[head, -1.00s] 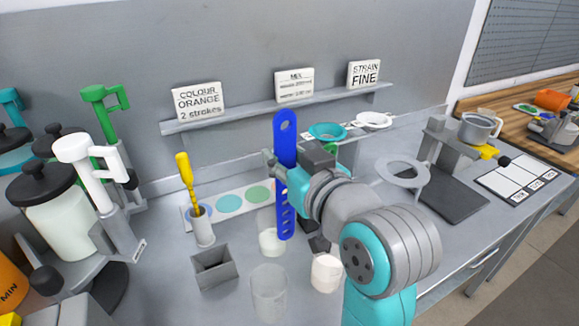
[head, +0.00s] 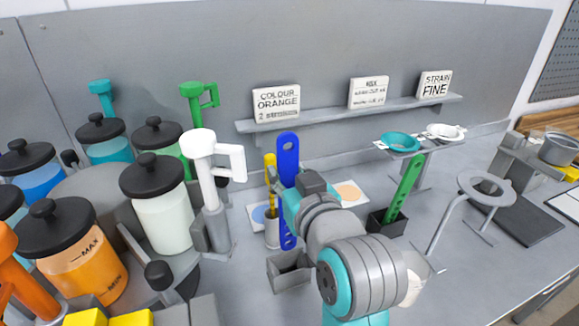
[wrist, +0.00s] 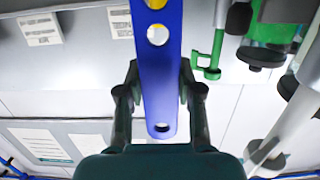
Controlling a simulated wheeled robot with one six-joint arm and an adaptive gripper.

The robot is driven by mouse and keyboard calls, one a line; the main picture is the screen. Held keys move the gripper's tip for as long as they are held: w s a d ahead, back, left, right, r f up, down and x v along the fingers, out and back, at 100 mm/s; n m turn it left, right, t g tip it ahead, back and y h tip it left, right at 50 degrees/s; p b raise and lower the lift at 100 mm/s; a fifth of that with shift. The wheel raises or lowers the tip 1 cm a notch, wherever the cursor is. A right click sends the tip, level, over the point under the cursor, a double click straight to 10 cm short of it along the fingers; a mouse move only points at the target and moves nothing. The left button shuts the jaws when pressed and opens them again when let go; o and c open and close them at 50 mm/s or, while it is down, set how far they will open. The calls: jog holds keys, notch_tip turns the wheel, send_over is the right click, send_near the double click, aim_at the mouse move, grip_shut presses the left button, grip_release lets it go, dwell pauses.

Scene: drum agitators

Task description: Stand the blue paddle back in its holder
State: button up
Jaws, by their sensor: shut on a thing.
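The blue paddle (head: 288,150) is long and flat with holes, and hangs upright in the head view. My gripper (head: 284,192) is shut on it near its middle; in the wrist view the fingers (wrist: 160,85) close on both sides of the blue paddle (wrist: 160,100). An open grey square holder (head: 289,272) stands on the bench, with nothing seen in it. The paddle's lower end shows just above the holder's back rim in the picture, apparently outside it; the depth between them is unclear.
A green paddle (head: 405,188) stands in a dark holder (head: 386,223) to the right. A yellow-handled tool (head: 270,172) in a cup is close behind the blue paddle. Lidded jars and a white-handled pump (head: 205,165) crowd the left. A ring stand (head: 487,188) is at right.

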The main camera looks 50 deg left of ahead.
jog(key=shift+f, duration=4.7)
jog(key=o, duration=1.2)
jog(key=shift+d, duration=0.15)
jog(key=v, duration=1.2)
